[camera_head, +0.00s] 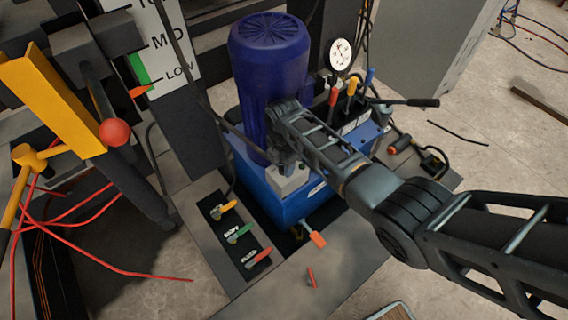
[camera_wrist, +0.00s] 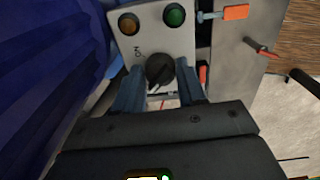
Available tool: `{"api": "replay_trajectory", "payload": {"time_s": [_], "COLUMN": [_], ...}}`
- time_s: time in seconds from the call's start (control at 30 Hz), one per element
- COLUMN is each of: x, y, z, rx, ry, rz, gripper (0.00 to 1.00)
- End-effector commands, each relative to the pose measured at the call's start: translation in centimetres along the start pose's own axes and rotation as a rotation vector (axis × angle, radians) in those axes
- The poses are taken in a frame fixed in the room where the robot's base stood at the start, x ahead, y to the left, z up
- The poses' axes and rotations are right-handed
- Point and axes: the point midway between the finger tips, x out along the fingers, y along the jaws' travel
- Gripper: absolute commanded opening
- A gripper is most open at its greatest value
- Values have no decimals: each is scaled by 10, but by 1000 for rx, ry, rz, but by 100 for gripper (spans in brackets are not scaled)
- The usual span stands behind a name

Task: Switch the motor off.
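The blue motor (camera_head: 268,75) stands upright on a blue tank (camera_head: 290,205). A pale grey switch box (camera_head: 288,182) sits at its front. In the wrist view the box's panel (camera_wrist: 185,42) carries an amber button (camera_wrist: 129,23), a green button (camera_wrist: 174,14) and a black rotary knob (camera_wrist: 160,69). "ON" is printed to the knob's left, upside down. My gripper (camera_wrist: 159,75) has one finger on each side of the knob. It looks open, with narrow gaps; I cannot tell whether either finger touches. In the head view my gripper (camera_head: 286,163) hides part of the box.
Red, yellow and blue levers (camera_head: 350,87) and a pressure gauge (camera_head: 340,53) stand behind my arm. Yellow, green and red valve handles (camera_head: 238,233) lie left of the tank. An orange-handled valve (camera_head: 317,239) sticks out in front. A red ball-topped lever (camera_head: 114,132) is further left.

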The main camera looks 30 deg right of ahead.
Motion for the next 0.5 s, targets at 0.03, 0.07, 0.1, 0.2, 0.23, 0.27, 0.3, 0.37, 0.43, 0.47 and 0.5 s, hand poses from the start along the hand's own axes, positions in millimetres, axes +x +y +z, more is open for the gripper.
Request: {"api": "replay_trajectory", "payload": {"time_s": [0.03,0.07,0.1,0.2,0.23,0.27,0.3,0.37,0.43,0.47,0.5], "x": [0,0,0,0,0,0,0,0,0,-1,-3], "y": [0,0,0,0,0,0,0,0,0,0,0], "z": [0,0,0,0,0,0,0,0,0,0,0], "rx": [0,0,0,0,1,1,1,1,1,1,1], "ry": [0,0,0,0,0,0,0,0,0,0,0], "rz": [0,0,0,0,0,0,0,0,0,0,0], "gripper": [45,48,52,62,63,63,63,63,63,63,63]}}
